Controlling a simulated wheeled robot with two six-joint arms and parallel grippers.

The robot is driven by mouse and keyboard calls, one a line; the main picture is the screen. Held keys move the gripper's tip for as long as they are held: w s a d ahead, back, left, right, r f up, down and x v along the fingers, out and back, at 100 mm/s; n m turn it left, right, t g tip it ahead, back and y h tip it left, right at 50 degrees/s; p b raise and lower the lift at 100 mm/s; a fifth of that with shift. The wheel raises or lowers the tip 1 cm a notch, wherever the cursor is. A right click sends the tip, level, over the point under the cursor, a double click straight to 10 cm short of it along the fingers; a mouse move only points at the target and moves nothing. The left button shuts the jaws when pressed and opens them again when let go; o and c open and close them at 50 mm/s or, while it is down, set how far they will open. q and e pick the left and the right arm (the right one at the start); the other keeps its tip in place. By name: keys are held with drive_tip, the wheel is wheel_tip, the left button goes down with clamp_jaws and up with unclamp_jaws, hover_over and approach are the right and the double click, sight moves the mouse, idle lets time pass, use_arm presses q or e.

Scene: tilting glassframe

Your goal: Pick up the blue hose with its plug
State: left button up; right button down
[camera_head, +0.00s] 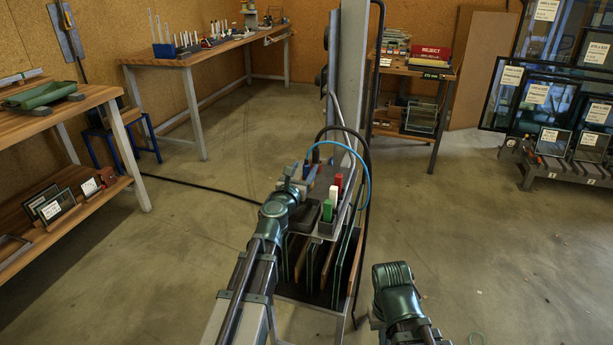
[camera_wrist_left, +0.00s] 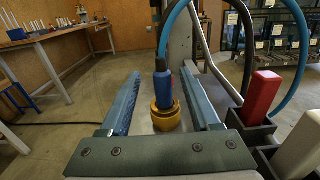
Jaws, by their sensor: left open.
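The blue hose (camera_head: 362,160) arcs over a small grey bench stand in the head view. In the left wrist view the hose (camera_wrist_left: 174,18) runs down into a dark-tipped blue plug (camera_wrist_left: 163,88). The plug stands upright at a round brass-coloured fitting (camera_wrist_left: 166,116). My left gripper (camera_wrist_left: 160,74) is open, with one finger on each side of the plug in the picture and a visible gap to both. In the head view my left gripper (camera_head: 297,172) is small and partly hidden by its own wrist. Only links of my right arm show; its gripper is out of view.
Red (camera_wrist_left: 262,95) and white (camera_wrist_left: 302,140) blocks stand in dark holders right of the gripper. A grey upright post (camera_head: 348,80) and black hose (camera_head: 367,200) stand close behind. Glass panes (camera_head: 298,262) sit in slots below. Open floor lies left and right.

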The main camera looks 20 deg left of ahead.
use_arm(q)
drive_tip(key=shift+w+d, duration=0.15)
drive_tip(key=shift+w, duration=1.15)
drive_tip(key=shift+w+d, duration=0.1)
drive_tip(key=shift+w, duration=1.2)
drive_tip(key=shift+s, duration=0.1)
clamp_jaws()
